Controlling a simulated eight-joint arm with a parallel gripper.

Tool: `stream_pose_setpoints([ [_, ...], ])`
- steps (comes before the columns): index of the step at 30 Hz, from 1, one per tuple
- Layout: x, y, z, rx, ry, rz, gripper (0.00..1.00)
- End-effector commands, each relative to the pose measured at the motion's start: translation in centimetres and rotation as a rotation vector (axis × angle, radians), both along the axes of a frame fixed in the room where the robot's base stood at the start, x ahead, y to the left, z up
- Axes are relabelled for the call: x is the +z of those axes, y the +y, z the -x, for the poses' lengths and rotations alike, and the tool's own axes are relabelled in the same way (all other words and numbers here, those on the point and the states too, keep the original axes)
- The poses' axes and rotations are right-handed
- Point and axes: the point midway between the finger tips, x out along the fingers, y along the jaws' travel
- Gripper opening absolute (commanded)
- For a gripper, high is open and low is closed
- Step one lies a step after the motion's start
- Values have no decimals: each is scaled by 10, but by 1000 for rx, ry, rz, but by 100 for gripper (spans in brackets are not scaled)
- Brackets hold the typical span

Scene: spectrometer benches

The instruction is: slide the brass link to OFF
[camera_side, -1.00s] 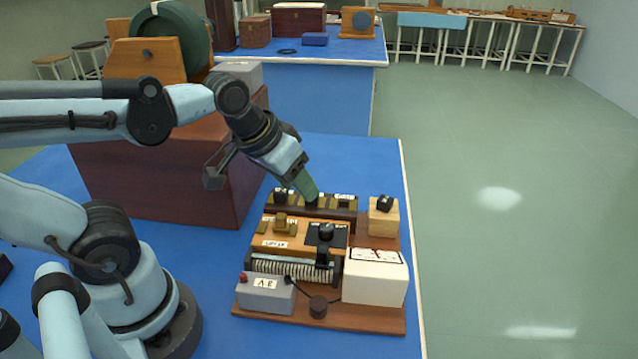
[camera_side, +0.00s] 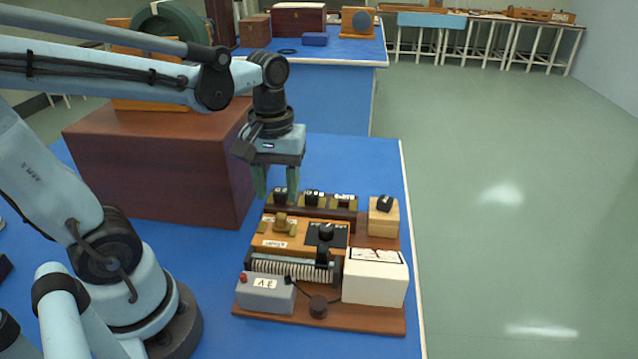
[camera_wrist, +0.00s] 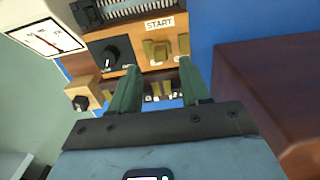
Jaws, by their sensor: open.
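The brass link (camera_side: 281,222) appears to be the raised brass piece on the left of the wooden block (camera_side: 262,240). In the wrist view brass pieces (camera_wrist: 157,50) show beside a white START label (camera_wrist: 159,24). No OFF label can be read. In the side view my gripper (camera_side: 276,190) points down, open and empty, above and behind the brass link near the rear row of switches. In the wrist view my gripper (camera_wrist: 156,66) has its fingers apart, with brass parts visible between and beyond them. I see no contact with the link.
A black dial (camera_side: 326,233) is right of the link. A coil (camera_side: 290,268), grey box (camera_side: 265,294) and white meter (camera_side: 374,280) stand in front. A row of dark switches (camera_side: 312,198) is behind. A large brown box (camera_side: 150,170) is close on the left.

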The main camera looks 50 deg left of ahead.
Motion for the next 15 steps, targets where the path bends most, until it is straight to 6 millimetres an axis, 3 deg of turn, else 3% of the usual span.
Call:
stream_pose_setpoints([
  [15, -55, 0, 0, -1, -1, 0, 47],
])
